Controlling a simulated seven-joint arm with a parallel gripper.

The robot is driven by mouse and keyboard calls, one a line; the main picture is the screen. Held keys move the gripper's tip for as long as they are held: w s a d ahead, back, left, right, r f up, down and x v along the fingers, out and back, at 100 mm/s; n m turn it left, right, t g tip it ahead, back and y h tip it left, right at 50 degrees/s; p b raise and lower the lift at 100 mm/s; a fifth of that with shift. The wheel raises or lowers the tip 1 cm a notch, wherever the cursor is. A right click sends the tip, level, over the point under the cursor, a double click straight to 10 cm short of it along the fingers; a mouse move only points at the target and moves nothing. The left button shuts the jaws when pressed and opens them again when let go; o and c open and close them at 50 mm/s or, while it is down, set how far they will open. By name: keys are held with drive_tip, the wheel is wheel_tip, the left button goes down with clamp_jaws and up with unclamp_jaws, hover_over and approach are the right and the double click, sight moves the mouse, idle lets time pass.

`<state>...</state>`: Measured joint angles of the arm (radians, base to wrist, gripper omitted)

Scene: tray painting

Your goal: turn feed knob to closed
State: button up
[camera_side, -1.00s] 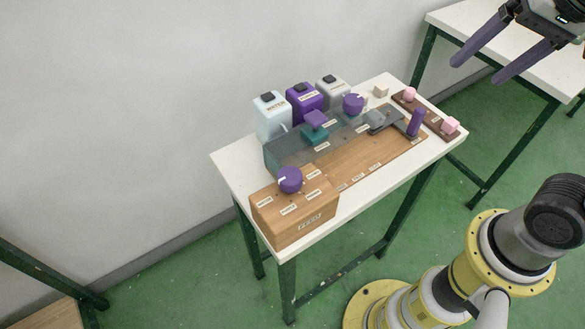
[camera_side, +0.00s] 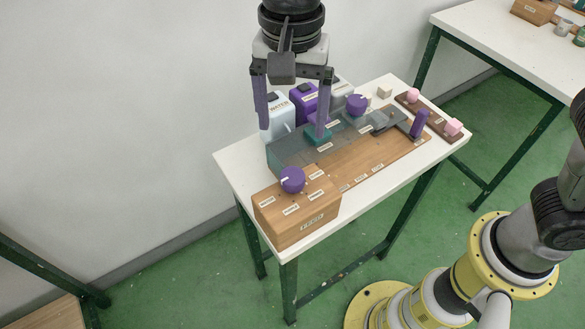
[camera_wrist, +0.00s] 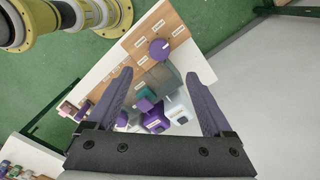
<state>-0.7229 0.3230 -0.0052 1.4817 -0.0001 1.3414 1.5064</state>
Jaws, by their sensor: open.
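The feed knob (camera_side: 292,179) is a round purple knob with a pale pointer mark. It sits on top of a wooden box (camera_side: 298,231) with a front label that seems to read FEED, at the near left end of the table. Small labels surround the knob, too small to read surely. In the wrist view the knob (camera_wrist: 160,49) shows beyond and between the fingertips. My gripper (camera_side: 294,132) is open and empty, pointing down above and behind the knob, apart from it. In the wrist view my gripper (camera_wrist: 160,77) has both purple fingers spread wide.
White (camera_side: 281,120), purple (camera_side: 303,101) and grey (camera_side: 341,91) containers stand along the back edge. The wooden panel (camera_side: 375,158) right of the box is flat.

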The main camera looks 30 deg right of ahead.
sight(293, 175)
wheel_tip(293, 175, down, 13)
drive_tip(key=shift+d, duration=0.1)
idle(0.3)
drive_tip(key=shift+c, duration=0.2)
clamp_jaws()
